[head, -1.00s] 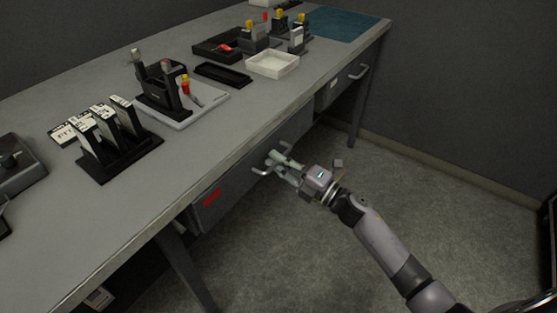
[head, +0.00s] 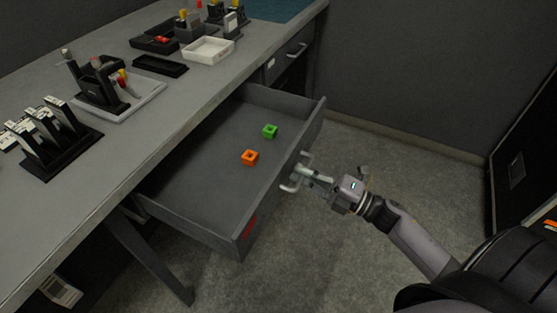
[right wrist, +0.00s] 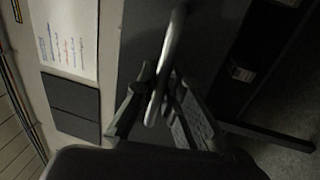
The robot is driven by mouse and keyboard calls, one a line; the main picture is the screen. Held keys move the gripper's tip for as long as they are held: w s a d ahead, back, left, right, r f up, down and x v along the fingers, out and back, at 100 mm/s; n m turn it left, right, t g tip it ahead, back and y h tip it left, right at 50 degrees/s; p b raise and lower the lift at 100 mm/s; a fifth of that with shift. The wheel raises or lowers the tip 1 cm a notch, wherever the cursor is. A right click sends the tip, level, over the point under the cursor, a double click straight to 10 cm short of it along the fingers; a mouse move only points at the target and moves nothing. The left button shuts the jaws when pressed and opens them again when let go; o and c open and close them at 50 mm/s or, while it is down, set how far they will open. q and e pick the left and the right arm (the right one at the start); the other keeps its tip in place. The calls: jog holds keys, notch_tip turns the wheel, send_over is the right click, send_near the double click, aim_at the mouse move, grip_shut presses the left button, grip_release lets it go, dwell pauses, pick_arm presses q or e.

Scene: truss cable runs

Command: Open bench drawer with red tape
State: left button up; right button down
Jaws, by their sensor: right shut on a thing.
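The bench drawer (head: 200,175) is pulled well out from under the grey bench. A strip of red tape (head: 249,228) is on its front, near the left end. My right gripper (head: 303,177) is shut on the drawer's handle (head: 290,186) at the front's outer face. In the right wrist view the handle bar (right wrist: 166,65) passes between the fingers (right wrist: 157,95). My left gripper is not in view.
The bench top (head: 185,95) holds a white tray (head: 208,50), a black tray (head: 160,67) and several racks. Another drawer with a handle (head: 297,50) is shut at the far right end. The floor (head: 370,150) right of the drawer is clear.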

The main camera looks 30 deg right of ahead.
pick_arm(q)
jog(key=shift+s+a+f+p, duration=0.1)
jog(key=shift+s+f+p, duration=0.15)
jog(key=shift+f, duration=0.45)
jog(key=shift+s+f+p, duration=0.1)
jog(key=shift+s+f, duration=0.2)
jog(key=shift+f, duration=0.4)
pick_arm(e)
jog(key=r+v, duration=0.1)
jog(key=v, duration=0.5)
jog(key=shift+s+d+r, duration=0.1)
jog(key=c, duration=1.7)
grip_release()
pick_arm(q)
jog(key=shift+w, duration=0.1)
pick_arm(e)
jog(key=v, duration=1.2)
